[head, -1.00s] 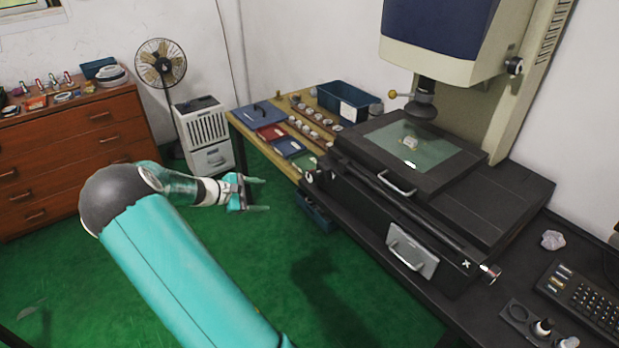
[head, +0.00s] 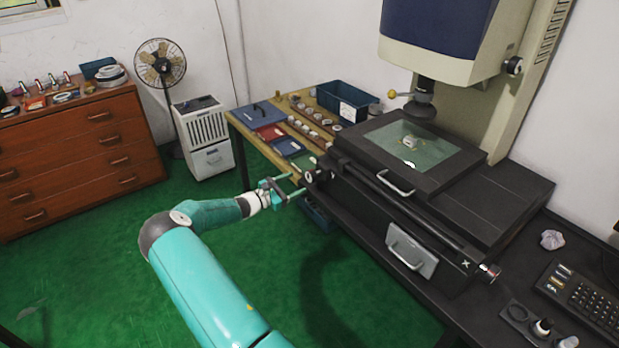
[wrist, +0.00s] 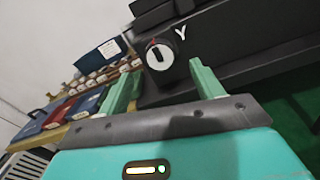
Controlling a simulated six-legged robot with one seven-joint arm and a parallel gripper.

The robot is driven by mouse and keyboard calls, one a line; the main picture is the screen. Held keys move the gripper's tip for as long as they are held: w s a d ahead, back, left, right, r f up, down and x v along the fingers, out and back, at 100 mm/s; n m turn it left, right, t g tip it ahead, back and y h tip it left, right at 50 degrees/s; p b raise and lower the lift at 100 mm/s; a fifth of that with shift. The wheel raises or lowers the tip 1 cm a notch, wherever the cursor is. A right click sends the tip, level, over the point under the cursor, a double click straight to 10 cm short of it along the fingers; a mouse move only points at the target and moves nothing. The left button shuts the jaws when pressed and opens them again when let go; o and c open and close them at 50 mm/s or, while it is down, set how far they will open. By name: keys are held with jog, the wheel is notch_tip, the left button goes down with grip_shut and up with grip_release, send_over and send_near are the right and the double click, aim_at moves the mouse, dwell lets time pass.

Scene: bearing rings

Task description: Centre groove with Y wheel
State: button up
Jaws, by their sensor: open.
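The Y wheel (wrist: 158,54) is a dark knob with a white face and a dark slot, on the side of the black stage beside a white letter Y. It also shows at the stage's left end in the head view (head: 308,177). My gripper (head: 297,186) is open and empty, close to the wheel. In the wrist view its green fingers (wrist: 164,67) frame the wheel, with a gap visible on each side. A small pale part (head: 409,142) sits on the glass stage (head: 440,157) under the lens. Its groove is too small to make out.
The X wheel (head: 487,271) is at the stage's front right. A wooden table (head: 240,125) with trays, rings and a blue bin (head: 345,100) stands left of the machine. The black bench edge lies close to my gripper. Green floor to the left is clear.

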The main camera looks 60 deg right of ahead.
aim_at(307, 178)
jog(key=x, duration=0.7)
jog(key=shift+s+d, duration=0.1)
jog(key=shift+d, duration=0.1)
jog(key=c, duration=1)
